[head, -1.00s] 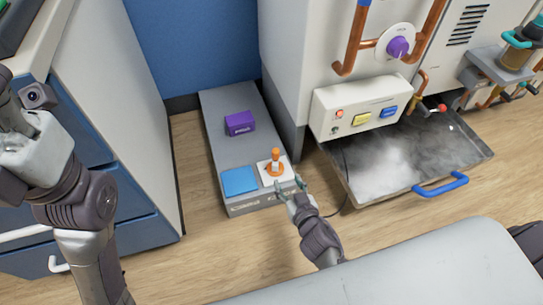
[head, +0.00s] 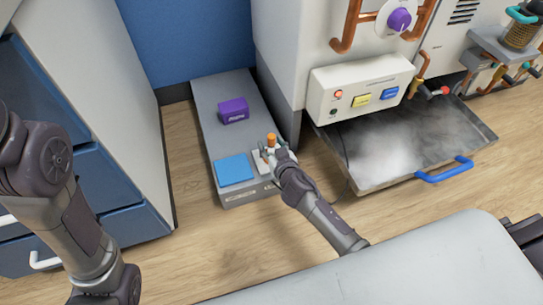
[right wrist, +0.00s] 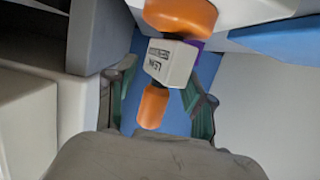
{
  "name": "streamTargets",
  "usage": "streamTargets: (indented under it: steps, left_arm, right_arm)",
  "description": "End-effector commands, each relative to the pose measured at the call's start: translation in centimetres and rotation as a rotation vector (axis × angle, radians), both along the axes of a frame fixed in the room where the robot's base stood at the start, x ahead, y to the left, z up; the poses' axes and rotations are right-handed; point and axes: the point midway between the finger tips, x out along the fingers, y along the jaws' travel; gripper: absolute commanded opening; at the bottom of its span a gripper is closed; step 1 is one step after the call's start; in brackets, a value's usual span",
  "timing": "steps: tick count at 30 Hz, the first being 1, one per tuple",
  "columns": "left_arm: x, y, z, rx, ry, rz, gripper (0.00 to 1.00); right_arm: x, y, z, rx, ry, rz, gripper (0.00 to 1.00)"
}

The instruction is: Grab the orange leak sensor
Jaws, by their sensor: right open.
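The orange leak sensor (head: 271,139) is on a white square on the grey platform (head: 205,95). Only its orange top shows clearly in the head view. In the right wrist view the sensor (right wrist: 153,107) shows orange ends and a white labelled block between them. My right gripper (head: 265,154) is open at the sensor, with a finger on either side of it. In the right wrist view the fingers of my right gripper (right wrist: 163,98) stand apart from the orange end. My left gripper is out of view; only its arm shows at the left.
A purple block (head: 233,110) and a blue square (head: 234,170) share the platform. The white machine (head: 285,60) stands close on the right, with a metal tray with a blue handle (head: 445,170) in front. Blue drawers (head: 110,180) are at the left.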

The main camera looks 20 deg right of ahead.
Motion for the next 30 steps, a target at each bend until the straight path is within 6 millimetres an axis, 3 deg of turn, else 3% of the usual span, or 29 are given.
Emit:
streamTargets:
  steps: [7, 17, 30]
  left_arm:
    - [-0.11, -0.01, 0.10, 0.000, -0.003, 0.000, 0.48]
    - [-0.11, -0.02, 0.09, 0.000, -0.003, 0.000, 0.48]
    - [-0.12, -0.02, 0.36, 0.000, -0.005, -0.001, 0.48]
  right_arm:
    - [0.16, -0.01, -0.05, 0.000, 0.002, 0.000, 0.53]
    - [0.14, -0.01, -0.04, 0.000, 0.001, 0.000, 0.00]
    - [0.18, 0.02, 0.39, 0.000, -0.001, 0.000, 0.00]
